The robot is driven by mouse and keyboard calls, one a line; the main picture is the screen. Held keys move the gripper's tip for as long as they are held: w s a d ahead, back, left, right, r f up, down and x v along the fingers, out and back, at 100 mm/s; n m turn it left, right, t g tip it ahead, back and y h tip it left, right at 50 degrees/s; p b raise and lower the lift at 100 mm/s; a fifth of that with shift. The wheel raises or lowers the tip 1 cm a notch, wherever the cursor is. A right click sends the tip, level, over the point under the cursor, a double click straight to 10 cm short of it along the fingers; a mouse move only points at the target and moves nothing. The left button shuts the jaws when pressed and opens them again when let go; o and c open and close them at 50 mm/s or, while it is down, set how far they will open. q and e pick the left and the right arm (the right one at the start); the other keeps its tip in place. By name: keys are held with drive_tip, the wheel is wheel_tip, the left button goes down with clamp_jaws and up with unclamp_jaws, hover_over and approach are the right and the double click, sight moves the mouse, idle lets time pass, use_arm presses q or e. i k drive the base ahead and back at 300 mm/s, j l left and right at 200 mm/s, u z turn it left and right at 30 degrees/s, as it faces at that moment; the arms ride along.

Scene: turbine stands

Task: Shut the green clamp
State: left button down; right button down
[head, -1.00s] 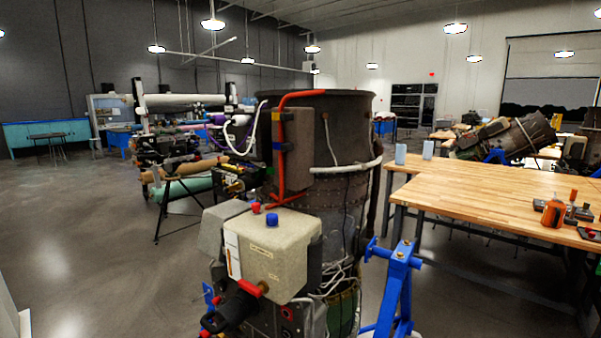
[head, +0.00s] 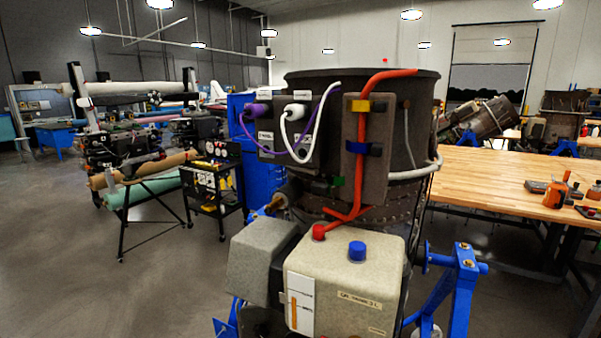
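The turbine (head: 300,88) stands upright in the middle of the head view, a dark drum with boxes and lines on its side. A red pipe (head: 363,125) runs down a brown panel (head: 380,150) on it. The small green clamp (head: 337,182) shows low at the left edge of this panel, beside the red pipe. Whether it is open or shut is too small to tell. A yellow clamp (head: 361,106) and a blue clamp (head: 362,148) sit higher on the same pipe. Neither of my grippers is in view.
A cream oil tank (head: 345,280) with red and blue caps juts out in front of the turbine. A blue stand (head: 458,290) is at its right. A wooden table (head: 510,185) stands at right and a black tool cart (head: 213,180) at left. The floor at lower left is clear.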

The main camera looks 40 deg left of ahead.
sight(318, 188)
drive_tip(key=k+j, duration=0.1)
drive_tip(key=j, duration=0.85)
drive_tip(key=k+j, duration=0.15)
drive_tip(key=j, duration=0.8)
drive_tip(key=k+z, duration=0.05)
